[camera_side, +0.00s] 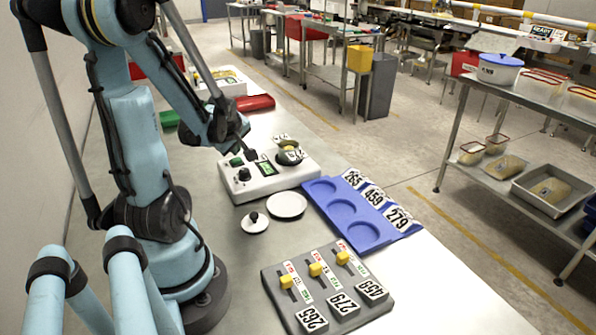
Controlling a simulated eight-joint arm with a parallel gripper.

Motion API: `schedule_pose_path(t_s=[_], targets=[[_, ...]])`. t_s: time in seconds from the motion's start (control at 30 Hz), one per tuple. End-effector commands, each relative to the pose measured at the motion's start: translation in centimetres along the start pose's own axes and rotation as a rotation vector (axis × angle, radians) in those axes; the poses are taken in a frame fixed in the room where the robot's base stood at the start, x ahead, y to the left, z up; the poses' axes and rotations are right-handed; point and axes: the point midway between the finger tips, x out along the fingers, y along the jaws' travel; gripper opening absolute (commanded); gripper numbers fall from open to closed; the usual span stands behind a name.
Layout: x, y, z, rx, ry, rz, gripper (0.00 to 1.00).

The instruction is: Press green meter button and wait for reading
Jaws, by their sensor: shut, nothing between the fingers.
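The white meter (285,184) sits on the bench in the middle of the side view. On its top are a green button (236,161), a black knob (243,174) and a small display (266,169) with a greenish face, too small to read. A small dark dish (291,157) with yellowish contents and numbered tags stands at its right end. My gripper (251,156) is shut and empty, pointing down over the meter, just right of the green button. I cannot tell whether it touches the meter.
A blue three-recess tray (362,233) with number tags lies right of the meter. A white disc (286,205) and a knobbed lid (254,222) lie in front. A grey panel (345,309) with yellow sliders is nearer. Red and green bins stand behind.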

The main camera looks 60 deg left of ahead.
Motion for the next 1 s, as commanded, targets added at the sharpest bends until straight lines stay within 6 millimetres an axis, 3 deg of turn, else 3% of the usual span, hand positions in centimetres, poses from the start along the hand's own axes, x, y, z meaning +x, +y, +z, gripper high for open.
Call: schedule_pose_path(t_s=[1.0], targets=[[0.81, -0.41, 0.41, 0.000, 0.000, 0.000, 0.00]])
